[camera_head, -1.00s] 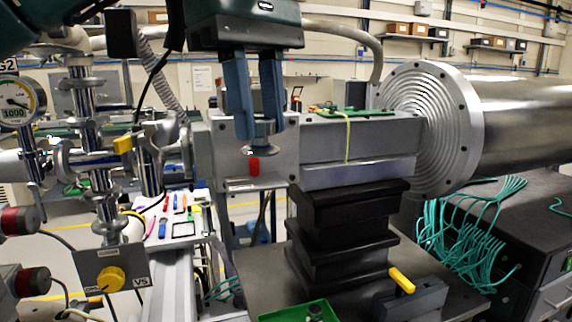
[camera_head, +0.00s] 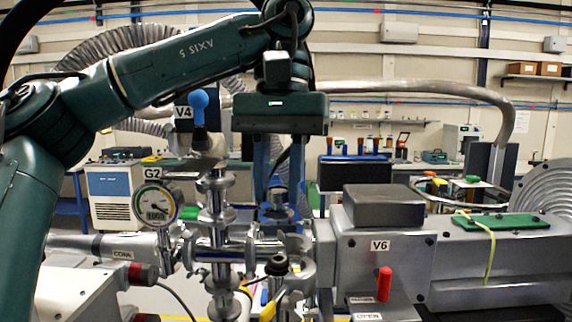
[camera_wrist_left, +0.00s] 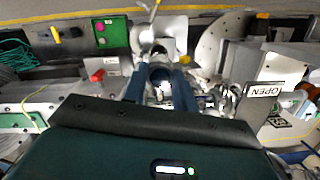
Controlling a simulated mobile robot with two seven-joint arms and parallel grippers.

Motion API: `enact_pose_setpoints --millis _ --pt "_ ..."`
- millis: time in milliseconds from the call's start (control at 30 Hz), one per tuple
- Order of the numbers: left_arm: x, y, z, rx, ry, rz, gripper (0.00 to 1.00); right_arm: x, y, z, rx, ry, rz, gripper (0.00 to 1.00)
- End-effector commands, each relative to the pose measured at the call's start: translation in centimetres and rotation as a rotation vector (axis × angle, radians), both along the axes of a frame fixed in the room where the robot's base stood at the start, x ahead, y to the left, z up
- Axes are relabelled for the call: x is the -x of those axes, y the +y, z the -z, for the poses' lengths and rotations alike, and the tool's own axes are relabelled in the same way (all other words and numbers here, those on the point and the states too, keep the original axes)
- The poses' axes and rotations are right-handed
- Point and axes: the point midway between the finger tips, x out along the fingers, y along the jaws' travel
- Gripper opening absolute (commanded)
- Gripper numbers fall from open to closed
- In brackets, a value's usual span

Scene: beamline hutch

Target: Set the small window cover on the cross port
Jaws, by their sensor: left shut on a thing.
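My left gripper (camera_head: 280,190) points straight down in the head view, its two blue fingers shut on the small window cover (camera_head: 278,211), a small metal disc with a narrower upper part. The cover hangs above the metal pipe cross (camera_head: 217,243), to the right of its vertical tube. Below the cover is an upright port with a dark top (camera_head: 277,266), with a visible gap between them. I cannot tell whether they line up in depth. In the left wrist view the cover (camera_wrist_left: 161,75) shows partly between the fingers. My right gripper is not in view.
The gauge G2 (camera_head: 154,204) and the blue-handled valve V4 (camera_head: 199,108) stand left of the gripper. The grey valve box V6 (camera_head: 384,250) with a red handle stands to the right. A yellow wing nut (camera_head: 267,312) sits low near the port.

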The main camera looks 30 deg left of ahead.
Motion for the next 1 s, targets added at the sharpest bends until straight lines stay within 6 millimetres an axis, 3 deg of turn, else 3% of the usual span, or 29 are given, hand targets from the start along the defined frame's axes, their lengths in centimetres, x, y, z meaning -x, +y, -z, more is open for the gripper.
enact_pose_setpoints --millis 467,1000 --pt "0.0 0.0 4.3 0.0 0.001 -0.001 0.05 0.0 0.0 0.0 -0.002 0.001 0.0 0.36" --pt "0.0 0.0 4.9 0.001 -0.002 -0.003 0.05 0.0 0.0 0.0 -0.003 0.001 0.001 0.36"
